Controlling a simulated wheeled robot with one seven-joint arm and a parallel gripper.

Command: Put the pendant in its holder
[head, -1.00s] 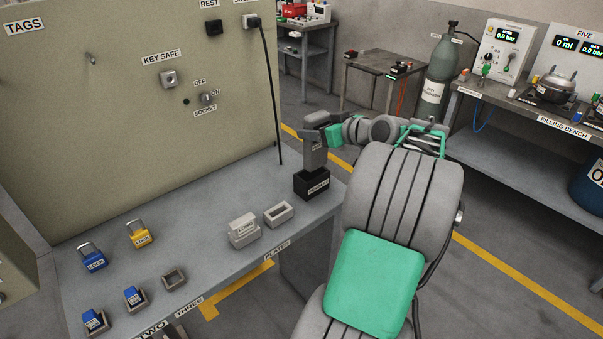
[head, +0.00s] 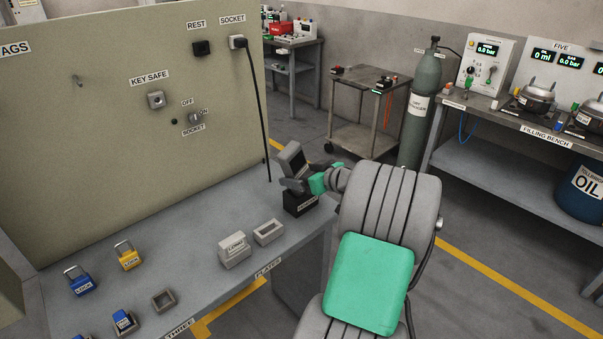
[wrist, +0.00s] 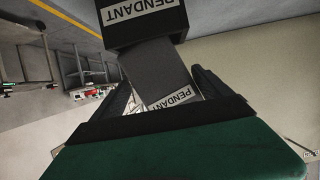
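The grey pendant (head: 293,158) leans to the left over its black holder (head: 300,203), near the bench's back right end. My gripper (head: 294,184) is low over the holder, with its fingers around the pendant. In the wrist view the pendant (wrist: 157,72) lies between the two fingers (wrist: 160,80), close to both, and seems held. Its labelled end is near my palm. The black holder (wrist: 122,35) lies beyond it at the top of that view. Whether the pendant's end is inside the holder or behind it I cannot tell.
Blue and yellow (head: 127,256) padlocks lie further left. A black cable (head: 260,110) hangs from the socket (head: 238,42) just behind the pendant.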

